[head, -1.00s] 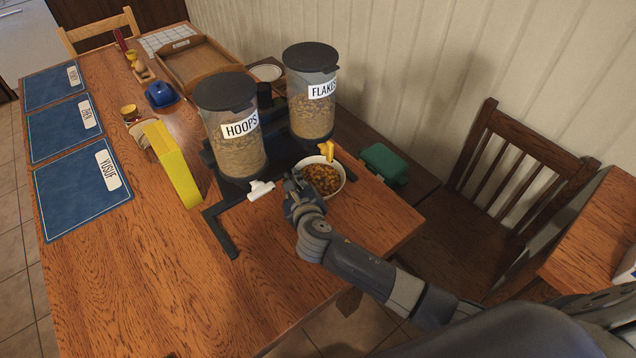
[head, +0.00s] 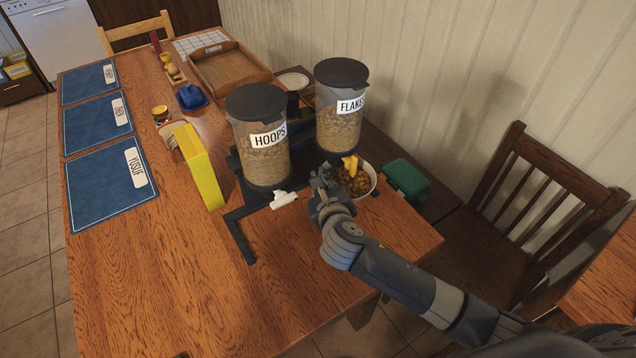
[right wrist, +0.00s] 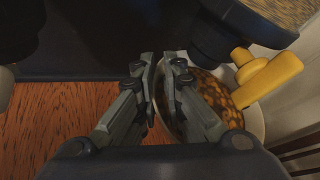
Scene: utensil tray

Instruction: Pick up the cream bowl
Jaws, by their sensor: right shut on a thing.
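The cream bowl (head: 373,177), filled with orange-brown cereal, is beneath the yellow tap (head: 350,164) of the FLAKES dispenser (head: 340,105). My right gripper (head: 322,180) is at the bowl's left side, shut on its rim. In the right wrist view, the fingers (right wrist: 158,75) come together over the near left edge of the bowl (right wrist: 257,122). They hide part of that rim. I cannot tell whether the bowl is clear of the surface below.
The HOOPS dispenser (head: 259,140) with a white tap (head: 284,200) stands left of the bowl on a dark stand (head: 236,228). A green box (head: 405,180) is close on the right. A yellow box (head: 200,168) stands farther left. The front of the table is clear.

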